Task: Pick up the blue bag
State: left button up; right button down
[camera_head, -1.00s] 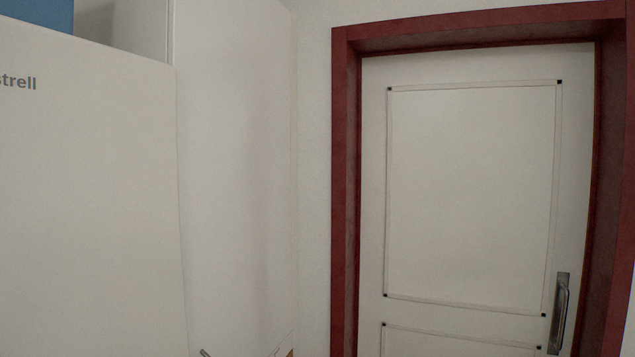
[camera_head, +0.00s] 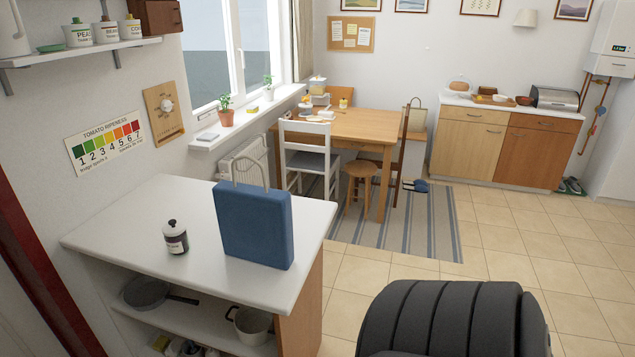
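The blue bag (camera_head: 254,225) stands upright on the white counter (camera_head: 135,215) at the left of the head view. Its pale handle loops up from the top. It stands near the counter's right end. A small dark-and-white jar (camera_head: 175,237) stands to its left, apart from it. Neither of my grippers shows in the head view.
A black ribbed rounded form fills the bottom right. Open shelves under the counter hold a pan (camera_head: 148,292) and a pot (camera_head: 250,322). A wooden table (camera_head: 365,127) with a white chair (camera_head: 305,160) and stool (camera_head: 361,172) stands behind. Tiled floor (camera_head: 500,255) lies clear to the right.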

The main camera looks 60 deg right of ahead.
aim_at(255, 222)
jog(key=z, duration=1.5)
